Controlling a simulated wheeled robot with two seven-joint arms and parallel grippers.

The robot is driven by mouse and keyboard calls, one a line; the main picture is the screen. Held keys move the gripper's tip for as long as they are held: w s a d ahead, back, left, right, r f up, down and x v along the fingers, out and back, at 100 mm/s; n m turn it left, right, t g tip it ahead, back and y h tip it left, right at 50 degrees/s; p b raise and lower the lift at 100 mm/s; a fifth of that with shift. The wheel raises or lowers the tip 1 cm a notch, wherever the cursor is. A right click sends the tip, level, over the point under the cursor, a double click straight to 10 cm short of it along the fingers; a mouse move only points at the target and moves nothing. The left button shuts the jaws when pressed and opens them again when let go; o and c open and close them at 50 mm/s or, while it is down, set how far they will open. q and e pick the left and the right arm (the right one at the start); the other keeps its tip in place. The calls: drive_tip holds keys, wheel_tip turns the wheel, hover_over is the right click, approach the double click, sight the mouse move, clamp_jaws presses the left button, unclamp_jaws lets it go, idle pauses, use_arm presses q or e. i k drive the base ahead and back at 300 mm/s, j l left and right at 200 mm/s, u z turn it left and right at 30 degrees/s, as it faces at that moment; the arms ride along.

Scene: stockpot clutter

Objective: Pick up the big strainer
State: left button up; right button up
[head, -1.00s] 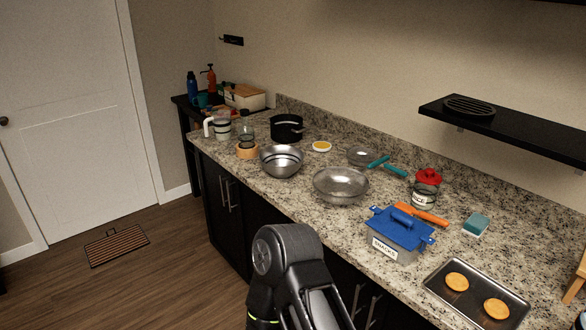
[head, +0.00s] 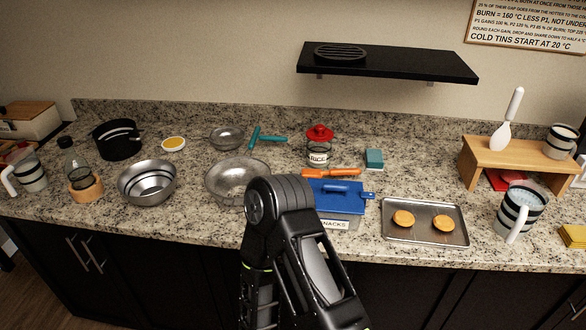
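The big strainer (head: 236,178) is a wide, shallow, greyish mesh bowl on the granite counter, a little left of the middle of the head view. Its lower right edge is partly covered by one of my arm links, which is nearer the camera. A smaller strainer (head: 227,138) sits behind it, near teal-handled utensils. A shiny steel bowl (head: 148,182) stands to its left. Neither of my grippers' fingertips shows; only dark arm links rise at the bottom centre.
Right of the strainer are a blue-lidded snacks box (head: 338,193), an orange-handled tool (head: 331,174), a red-lidded rice jar (head: 319,148) and a baking tray (head: 425,232). A black pot (head: 117,139) stands at back left. A black shelf (head: 388,66) hangs above the counter.

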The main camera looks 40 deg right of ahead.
sight(226, 173)
drive_tip(key=i+j+z, duration=0.2)
drive_tip(key=z, duration=0.25)
drive_tip(key=i+j+z, duration=0.25)
drive_tip(key=z, duration=0.25)
drive_tip(key=i+j+z, duration=0.15)
drive_tip(key=j+z, duration=0.3)
drive_tip(key=i+j+z, duration=0.1)
drive_tip(key=j+z, duration=0.25)
drive_tip(key=z, duration=0.15)
drive_tip(key=j+z, duration=1.1)
drive_tip(key=k+j+z, duration=0.2)
drive_tip(key=i+j, duration=0.05)
drive_tip(key=j, duration=0.05)
